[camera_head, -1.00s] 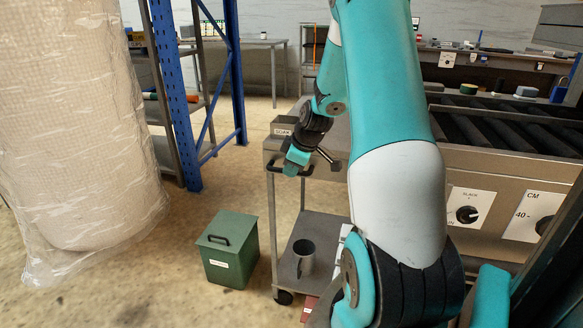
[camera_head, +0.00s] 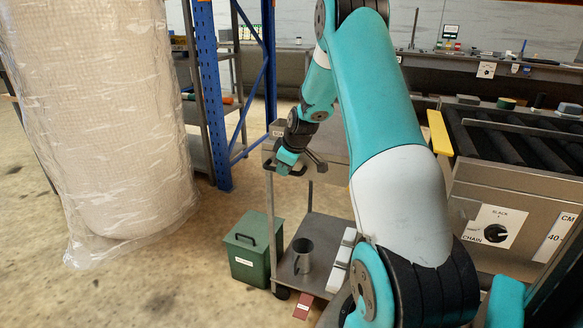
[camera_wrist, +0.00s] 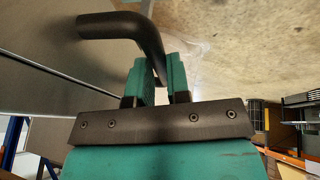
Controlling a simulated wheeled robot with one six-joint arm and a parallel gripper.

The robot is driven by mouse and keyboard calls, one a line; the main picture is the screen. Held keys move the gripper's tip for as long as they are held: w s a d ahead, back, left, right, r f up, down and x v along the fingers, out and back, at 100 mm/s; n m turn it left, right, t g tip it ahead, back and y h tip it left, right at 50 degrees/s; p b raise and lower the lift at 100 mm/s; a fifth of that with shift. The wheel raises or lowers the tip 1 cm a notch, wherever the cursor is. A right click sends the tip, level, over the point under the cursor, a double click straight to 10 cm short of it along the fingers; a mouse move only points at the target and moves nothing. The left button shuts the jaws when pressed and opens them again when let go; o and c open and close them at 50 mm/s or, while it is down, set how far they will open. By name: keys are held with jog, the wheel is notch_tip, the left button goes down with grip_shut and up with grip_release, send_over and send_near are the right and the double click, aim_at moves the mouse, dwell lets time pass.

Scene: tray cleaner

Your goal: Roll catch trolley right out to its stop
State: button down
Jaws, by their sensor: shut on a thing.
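The catch trolley is a grey metal cart; its front post (camera_head: 273,222) and lower shelf (camera_head: 324,232) show in the head view, left of the roller conveyor. My arm covers much of its right side. My gripper (camera_head: 284,167) is at the dark bar handle on the trolley's near left end. In the wrist view my gripper (camera_wrist: 162,78) has its two green fingers shut on the black, bent handle (camera_wrist: 115,25). The trolley's stop cannot be made out.
A grey mug-like can (camera_head: 302,256) and white blocks (camera_head: 343,258) stand on the lower shelf. A wrapped roll (camera_head: 95,120) and blue rack (camera_head: 210,95) stand left. Floor at front left is clear.

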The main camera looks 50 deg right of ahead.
jog(key=shift+w+a+r, duration=0.1)
jog(key=shift+w+r, duration=0.05)
jog(key=shift+w, duration=0.1)
jog(key=c, duration=1.1)
grip_release()
jog(key=shift+a, duration=0.1)
jog(key=shift+s+r, duration=0.1)
jog(key=shift+s, duration=0.05)
jog(key=d+p+v, duration=0.1)
jog(key=p+v, duration=0.1)
jog(key=v, duration=1.5)
jog(key=shift+a, duration=0.45)
